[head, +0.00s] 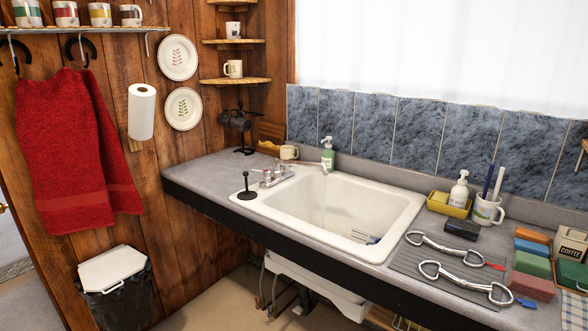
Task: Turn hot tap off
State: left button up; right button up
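A chrome tap (277,174) stands on the left rim of the white sink (392,213), with its spout reaching right over the basin. A thin, faint stream of water (324,195) seems to fall from the spout into the basin. Small handles sit at the tap's base. I cannot tell from here which one is hot or how each is turned. Neither of my grippers shows in the head view, and nothing of mine covers the tap.
A black plunger-like object (247,188) stands left of the tap. A green soap bottle (328,154) and a mug (289,153) stand behind it. Metal bits (465,283) lie on a ribbed mat right of the sink. The counter's left end is mostly clear.

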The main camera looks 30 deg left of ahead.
aim_at(266, 173)
jog(key=i+j+u, duration=0.15)
jog(key=u, duration=0.25)
jog(key=i+j+u, duration=0.2)
jog(key=j+u, duration=0.2)
